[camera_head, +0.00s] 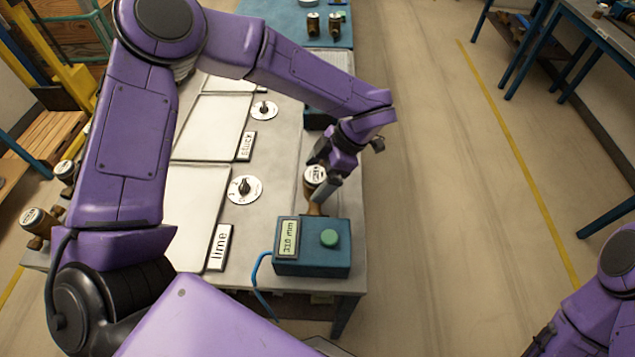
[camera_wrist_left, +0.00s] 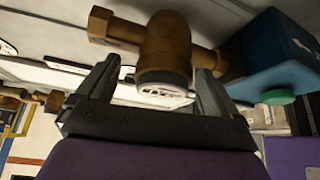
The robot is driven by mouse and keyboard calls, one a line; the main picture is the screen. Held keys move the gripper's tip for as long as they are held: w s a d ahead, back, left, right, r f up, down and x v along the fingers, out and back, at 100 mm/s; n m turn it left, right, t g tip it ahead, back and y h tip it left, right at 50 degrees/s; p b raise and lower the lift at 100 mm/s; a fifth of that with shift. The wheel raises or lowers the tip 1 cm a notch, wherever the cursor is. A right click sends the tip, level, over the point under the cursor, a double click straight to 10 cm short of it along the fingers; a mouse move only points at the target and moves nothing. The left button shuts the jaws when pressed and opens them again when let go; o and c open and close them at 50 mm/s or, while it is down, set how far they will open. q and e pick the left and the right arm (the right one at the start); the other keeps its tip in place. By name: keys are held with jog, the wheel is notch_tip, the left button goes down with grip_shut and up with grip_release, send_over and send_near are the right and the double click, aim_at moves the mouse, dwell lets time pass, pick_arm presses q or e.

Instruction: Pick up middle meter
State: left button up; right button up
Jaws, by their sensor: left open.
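A brass meter with a white round dial (camera_head: 314,175) stands on the bench just behind the teal display box, partly hidden by my left gripper (camera_head: 325,182). In the left wrist view the same meter (camera_wrist_left: 165,50) shows its brown body, a side pipe with a hex end and its dial edge. My left gripper (camera_wrist_left: 152,88) is open, with one finger on each side of the meter's dial end. I cannot tell whether the fingers touch it. My right arm shows at the lower right, but its gripper is out of view.
The teal box (camera_head: 312,262) with a green button and a "310 mm" display stands at the bench's near edge. Other meters stand at the left (camera_head: 38,220) and on a blue mat (camera_head: 290,20) at the back.

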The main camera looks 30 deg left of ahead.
pick_arm(q)
jog(key=shift+a+f, duration=0.15)
jog(key=shift+f, duration=0.1)
jog(key=shift+s+r, duration=0.15)
jog(key=shift+s, duration=0.35)
jog(key=c, duration=0.4)
jog(key=shift+w, duration=0.2)
jog(key=c, duration=1.3)
grip_shut()
